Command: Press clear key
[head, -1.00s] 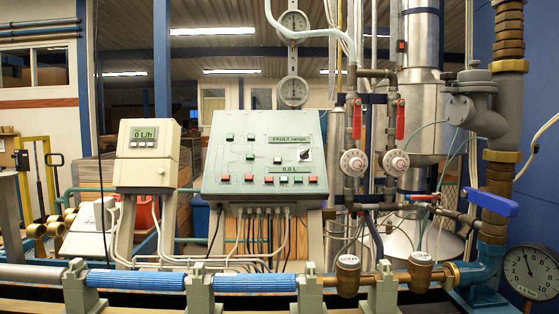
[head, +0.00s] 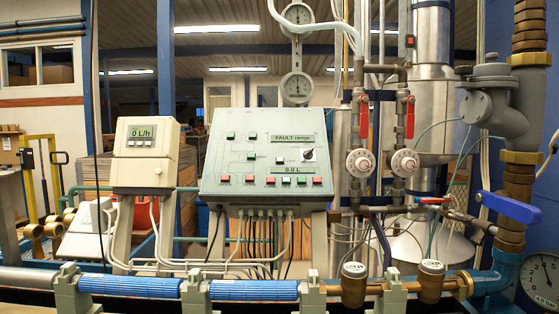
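A grey sloped control panel (head: 216,160) stands in the middle of the head view. Its upper display (head: 285,139) reads "FAULT range" and its lower display (head: 292,169) reads "0.0 L". A row of red and green keys (head: 270,180) runs along its lower edge. Several green keys (head: 251,156) sit higher up, with a small white key (head: 280,160) beside a rotary knob (head: 309,154). Key labels are too small to read, so I cannot tell which is the clear key. Neither of my grippers is in view.
A beige meter box (head: 146,168) reading "0 L/h" stands left of the panel. Pipes with red-handled valves (head: 410,118) and a blue lever (head: 510,207) stand to the right. A blue-sleeved pipe (head: 252,290) crosses in front, below the panel. Cables hang under the panel.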

